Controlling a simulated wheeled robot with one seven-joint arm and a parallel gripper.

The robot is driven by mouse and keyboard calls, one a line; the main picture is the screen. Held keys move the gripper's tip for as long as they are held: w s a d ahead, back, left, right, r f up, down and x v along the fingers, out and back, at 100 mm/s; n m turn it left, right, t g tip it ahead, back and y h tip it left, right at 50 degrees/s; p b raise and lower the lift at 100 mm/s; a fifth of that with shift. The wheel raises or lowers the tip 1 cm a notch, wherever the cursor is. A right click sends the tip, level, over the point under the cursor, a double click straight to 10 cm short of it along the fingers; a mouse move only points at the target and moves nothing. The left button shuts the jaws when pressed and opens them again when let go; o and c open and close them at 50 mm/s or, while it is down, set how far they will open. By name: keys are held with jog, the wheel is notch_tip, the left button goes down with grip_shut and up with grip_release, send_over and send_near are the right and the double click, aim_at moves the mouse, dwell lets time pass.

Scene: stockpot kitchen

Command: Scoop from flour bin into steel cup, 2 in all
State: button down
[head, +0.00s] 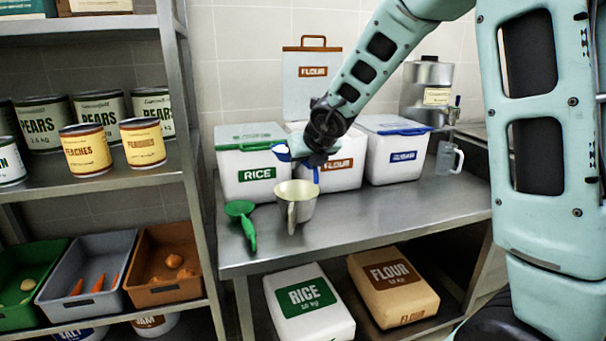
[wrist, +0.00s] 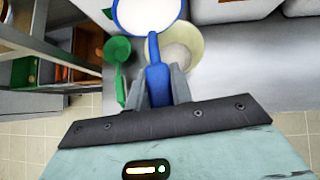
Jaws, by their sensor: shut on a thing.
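My gripper (head: 312,160) is shut on the handle of a blue scoop (wrist: 155,80). In the wrist view the scoop's bowl is filled with white flour and looks level.
A green scoop (head: 241,219) lies left of the cup. The rice bin (head: 250,168) and a blue-lidded bin (head: 393,152) flank the flour bin. A clear jug (head: 448,160) stands by a dispenser at right. The counter (head: 400,208) right of the cup is clear.

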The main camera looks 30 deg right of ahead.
notch_tip(320, 180, down, 4)
jog(key=b, duration=0.2)
jog(key=shift+f+b, duration=0.2)
jog(key=shift+b, duration=0.15)
dwell(0.3)
jog(key=y+p, duration=0.1)
jog(key=p, duration=0.4)
jog(key=shift+d+r+m, duration=0.15)
jog(key=shift+r+m, duration=0.05)
jog(key=shift+m, duration=0.2)
jog(key=y+p, duration=0.1)
jog(key=p, duration=0.3)
jog(key=r+m+y+p, duration=0.1)
jog(key=p, duration=0.3)
jog(key=shift+d+t+p, duration=0.1)
jog(key=shift+t+p, duration=0.3)
jog(key=y+p, duration=0.1)
jog(key=p, duration=0.1)
jog(key=shift+d+r+m+p, duration=0.1)
jog(key=shift+r+m+p, duration=0.05)
jog(key=shift+m+p, duration=0.25)
jog(key=shift+t+y, duration=0.3)
